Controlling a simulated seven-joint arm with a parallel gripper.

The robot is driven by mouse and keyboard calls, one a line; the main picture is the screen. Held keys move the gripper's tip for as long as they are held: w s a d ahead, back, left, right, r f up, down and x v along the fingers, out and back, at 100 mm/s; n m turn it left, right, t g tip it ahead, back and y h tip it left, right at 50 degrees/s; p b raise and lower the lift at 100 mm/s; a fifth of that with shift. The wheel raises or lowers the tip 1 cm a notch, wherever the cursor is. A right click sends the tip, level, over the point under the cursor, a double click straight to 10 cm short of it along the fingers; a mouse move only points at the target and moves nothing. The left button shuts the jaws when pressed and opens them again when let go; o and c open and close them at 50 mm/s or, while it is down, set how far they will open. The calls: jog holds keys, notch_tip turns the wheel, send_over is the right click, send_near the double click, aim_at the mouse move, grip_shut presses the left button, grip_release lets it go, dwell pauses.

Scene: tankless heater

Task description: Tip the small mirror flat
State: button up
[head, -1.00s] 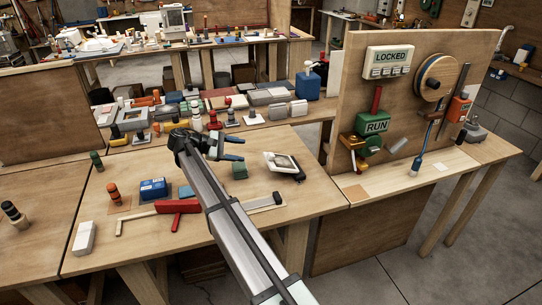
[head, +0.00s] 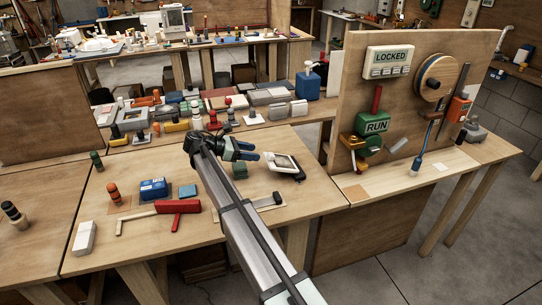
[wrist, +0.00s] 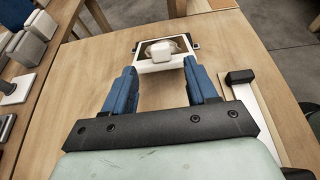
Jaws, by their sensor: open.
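The small mirror (head: 284,161) has a pale frame and black parts at its edge, and stands tilted on the wooden bench right of my gripper. In the wrist view the mirror (wrist: 166,65) is just ahead of the fingertips, with a pale block-like shape showing in its face. My gripper (head: 258,156) is open and empty, with blue fingers pointing at the mirror. In the wrist view the gripper (wrist: 160,72) has one finger toward each side of the mirror's near edge. I cannot tell whether a fingertip touches it.
A red-handled tool (head: 178,207) and a blue box (head: 153,188) lie to the left on the bench. A flat bar with a black end (wrist: 240,76) lies right of my fingers. Several boxes and tools crowd the back. A wooden panel (head: 345,110) stands at the right.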

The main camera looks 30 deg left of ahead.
aim_at(269, 154)
jog(key=x, duration=0.8)
jog(key=shift+w+d+f, duration=0.15)
jog(key=shift+w+d, duration=0.1)
jog(key=shift+w, duration=0.05)
grip_shut()
dwell(0.3)
